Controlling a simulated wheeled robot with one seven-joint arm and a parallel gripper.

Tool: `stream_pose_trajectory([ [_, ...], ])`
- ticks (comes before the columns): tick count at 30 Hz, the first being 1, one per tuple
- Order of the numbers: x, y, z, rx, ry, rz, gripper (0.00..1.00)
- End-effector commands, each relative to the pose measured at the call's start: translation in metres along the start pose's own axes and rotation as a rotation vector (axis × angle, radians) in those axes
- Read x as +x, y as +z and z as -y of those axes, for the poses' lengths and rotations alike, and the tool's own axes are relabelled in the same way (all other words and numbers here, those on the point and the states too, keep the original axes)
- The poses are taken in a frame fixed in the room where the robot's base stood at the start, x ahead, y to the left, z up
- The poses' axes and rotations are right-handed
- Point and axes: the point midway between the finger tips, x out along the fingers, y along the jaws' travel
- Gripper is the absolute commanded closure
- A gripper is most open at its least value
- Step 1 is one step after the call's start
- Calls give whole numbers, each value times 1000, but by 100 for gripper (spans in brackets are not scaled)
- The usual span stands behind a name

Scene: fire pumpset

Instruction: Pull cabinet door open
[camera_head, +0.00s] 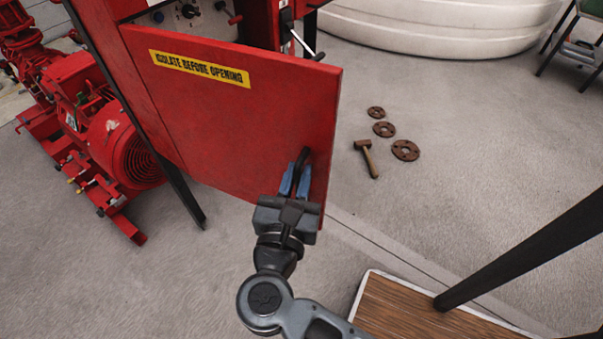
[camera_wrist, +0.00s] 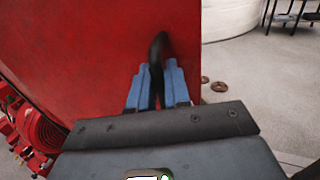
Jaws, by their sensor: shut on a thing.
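The red cabinet door (camera_head: 235,120) has a yellow "ISOLATE BEFORE OPENING" label (camera_head: 199,68) near its top left. A black handle (camera_head: 301,160) sits near the door's right edge. My gripper (camera_head: 295,180) has blue fingers closed around this handle. In the wrist view the door (camera_wrist: 90,50) fills the left and middle, and the black handle (camera_wrist: 157,55) rises between the blue fingers of my gripper (camera_wrist: 157,82). Part of the handle is hidden by the fingers. The door's right edge stands out from the cabinet, but the cabinet interior is mostly hidden behind it.
A red motor and pump (camera_head: 125,150) stand at the left. A hammer (camera_head: 367,158) and several rusty flanges (camera_head: 405,150) lie on the floor to the right. A white tank (camera_head: 430,20) is at the back. A wooden-topped surface (camera_head: 420,310) with a dark post is at lower right.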

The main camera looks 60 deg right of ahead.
Motion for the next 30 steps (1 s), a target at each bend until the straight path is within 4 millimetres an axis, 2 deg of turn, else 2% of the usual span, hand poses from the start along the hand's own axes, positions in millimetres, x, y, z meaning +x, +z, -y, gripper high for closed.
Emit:
stream_pose_trajectory([
  [1,-5,-1,-7,2,16,2,100],
  [9,-28,0,-17,3,16,3,100],
  [24,-33,2,-18,4,13,4,100],
  [25,-33,2,-18,4,12,4,81],
  [28,-33,2,-17,4,11,4,72],
  [30,-33,2,-17,3,9,3,70],
])
